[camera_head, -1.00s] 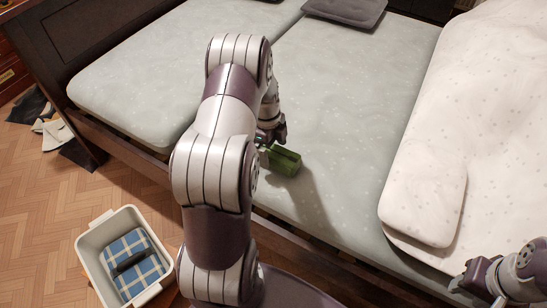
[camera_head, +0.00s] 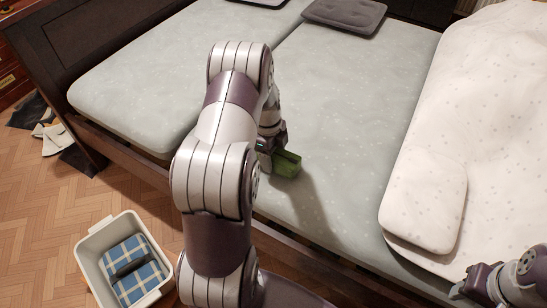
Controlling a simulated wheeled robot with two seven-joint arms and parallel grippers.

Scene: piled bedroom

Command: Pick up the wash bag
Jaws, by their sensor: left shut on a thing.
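The green wash bag (camera_head: 287,164) is a small boxy thing at the near part of the grey-green mattress, in the middle of the head view. My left gripper (camera_head: 267,158) comes down beside it and is shut on its left end. My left arm partly hides the fingers. I cannot tell whether the bag touches the mattress; a shadow falls to its lower right. My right gripper (camera_head: 462,291) is at the lower right corner, apart from the bag, and its jaws are too unclear to read.
A white bin (camera_head: 92,270) holding a blue plaid item (camera_head: 134,268) stands on the floor at lower left. A grey cushion (camera_head: 345,14) lies at the back of the bed. A pale spotted duvet (camera_head: 480,110) covers the right side. The mattress middle is clear.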

